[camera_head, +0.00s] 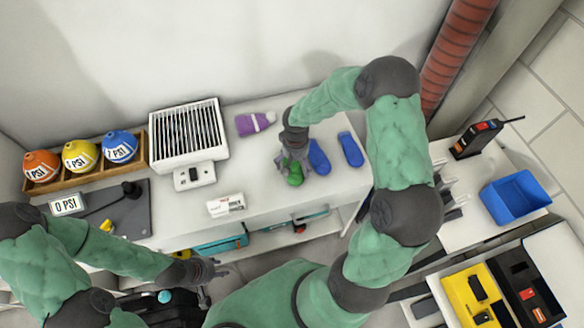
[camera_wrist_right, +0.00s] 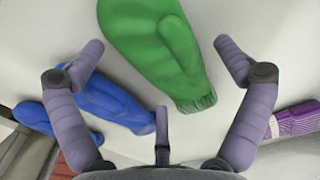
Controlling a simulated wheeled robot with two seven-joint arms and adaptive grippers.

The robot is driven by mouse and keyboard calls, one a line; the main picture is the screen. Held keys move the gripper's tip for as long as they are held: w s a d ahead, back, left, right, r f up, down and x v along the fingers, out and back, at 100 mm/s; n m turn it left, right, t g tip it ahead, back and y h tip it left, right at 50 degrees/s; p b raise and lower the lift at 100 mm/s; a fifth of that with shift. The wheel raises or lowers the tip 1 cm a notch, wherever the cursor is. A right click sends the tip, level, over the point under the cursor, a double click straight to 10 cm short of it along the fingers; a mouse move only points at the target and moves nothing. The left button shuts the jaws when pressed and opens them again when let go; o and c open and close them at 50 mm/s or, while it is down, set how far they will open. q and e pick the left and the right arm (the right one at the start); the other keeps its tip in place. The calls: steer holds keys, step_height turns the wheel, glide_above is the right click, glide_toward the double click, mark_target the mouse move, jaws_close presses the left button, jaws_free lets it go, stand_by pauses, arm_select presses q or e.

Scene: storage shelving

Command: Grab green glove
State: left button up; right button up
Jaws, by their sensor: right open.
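The green glove (camera_head: 295,176) lies on the white tabletop, partly covered by my right gripper in the head view. In the right wrist view the green glove (camera_wrist_right: 160,45) is large, its ribbed cuff pointing down between the fingers. My right gripper (camera_head: 290,166) is above the glove with its fingers spread, and the wrist view shows the same gripper (camera_wrist_right: 160,75) open, holding nothing. My left gripper (camera_head: 214,281) is low, in front of the table edge, with its fingers apart and nothing seen in them.
Two blue gloves (camera_head: 350,149) lie just right of the green one; one is close beside it. A white heater-like box (camera_head: 188,135), a small white box (camera_head: 226,205) and a wooden rack (camera_head: 92,172) of colored balls stand further left.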

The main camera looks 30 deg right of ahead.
steer(key=c, duration=1.1)
steer(key=shift+c, duration=0.2)
steer(key=shift+r, duration=0.1)
